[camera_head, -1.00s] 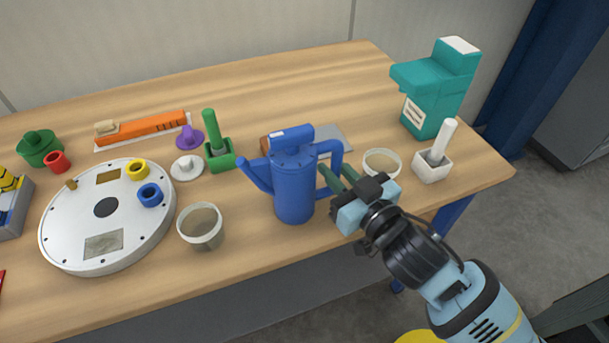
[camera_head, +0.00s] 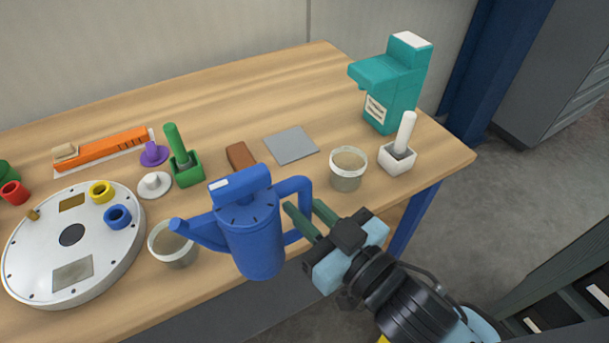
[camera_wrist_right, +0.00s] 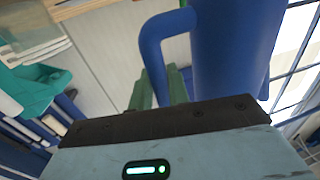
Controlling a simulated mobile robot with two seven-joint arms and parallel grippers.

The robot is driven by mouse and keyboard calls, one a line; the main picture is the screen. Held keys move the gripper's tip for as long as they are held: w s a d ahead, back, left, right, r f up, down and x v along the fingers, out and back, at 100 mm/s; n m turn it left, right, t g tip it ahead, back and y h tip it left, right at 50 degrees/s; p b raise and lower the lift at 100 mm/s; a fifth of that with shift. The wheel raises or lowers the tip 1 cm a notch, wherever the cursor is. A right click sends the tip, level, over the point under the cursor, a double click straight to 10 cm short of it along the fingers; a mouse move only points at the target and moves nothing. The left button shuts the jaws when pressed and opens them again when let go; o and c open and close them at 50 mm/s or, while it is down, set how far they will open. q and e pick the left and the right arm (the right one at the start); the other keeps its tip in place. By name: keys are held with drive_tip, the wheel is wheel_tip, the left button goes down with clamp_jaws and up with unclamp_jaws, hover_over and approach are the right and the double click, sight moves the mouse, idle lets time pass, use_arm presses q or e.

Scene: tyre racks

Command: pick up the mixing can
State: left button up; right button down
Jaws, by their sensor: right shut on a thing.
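The mixing can is the blue can (camera_head: 254,236) with a spout on the left and a looped handle on the right. In the head view it is upright and appears raised, overlapping the table's front edge. My right gripper (camera_head: 306,218) is shut on the can's handle, with its green fingers at the loop. The right wrist view shows the blue can (camera_wrist_right: 232,45) and its handle close by, with the green fingers (camera_wrist_right: 160,88) at the handle. My left gripper is not in view.
Two clear cups, one left (camera_head: 172,246) and one right (camera_head: 348,168), stand on the wooden table (camera_head: 230,110). A white round plate (camera_head: 75,240) is at left. A teal container (camera_head: 392,85) and a white pot (camera_head: 397,158) stand at right.

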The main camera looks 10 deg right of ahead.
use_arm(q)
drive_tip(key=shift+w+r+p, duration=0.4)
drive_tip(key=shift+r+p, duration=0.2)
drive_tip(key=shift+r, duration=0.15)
use_arm(e)
drive_tip(key=shift+s+a+r, duration=0.15)
drive_tip(key=shift+s+r, duration=0.05)
drive_tip(key=shift+s, duration=1.1)
drive_tip(key=shift+s+a+r, duration=0.1)
drive_tip(key=shift+s+r, duration=0.05)
drive_tip(key=shift+s, duration=1.1)
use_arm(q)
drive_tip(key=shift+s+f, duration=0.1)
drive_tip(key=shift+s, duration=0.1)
use_arm(e)
drive_tip(key=shift+w, duration=0.1)
drive_tip(key=w+f, duration=0.1)
drive_tip(key=w, duration=0.4)
drive_tip(key=w+d+f, duration=0.1)
drive_tip(key=w+f, duration=0.1)
drive_tip(key=w, duration=0.3)
drive_tip(key=w+f, duration=0.1)
drive_tip(key=w, duration=0.4)
drive_tip(key=shift+d+f, duration=0.15)
drive_tip(key=shift+f, duration=0.2)
drive_tip(key=shift+w+f, duration=0.15)
drive_tip(key=shift+w, duration=0.25)
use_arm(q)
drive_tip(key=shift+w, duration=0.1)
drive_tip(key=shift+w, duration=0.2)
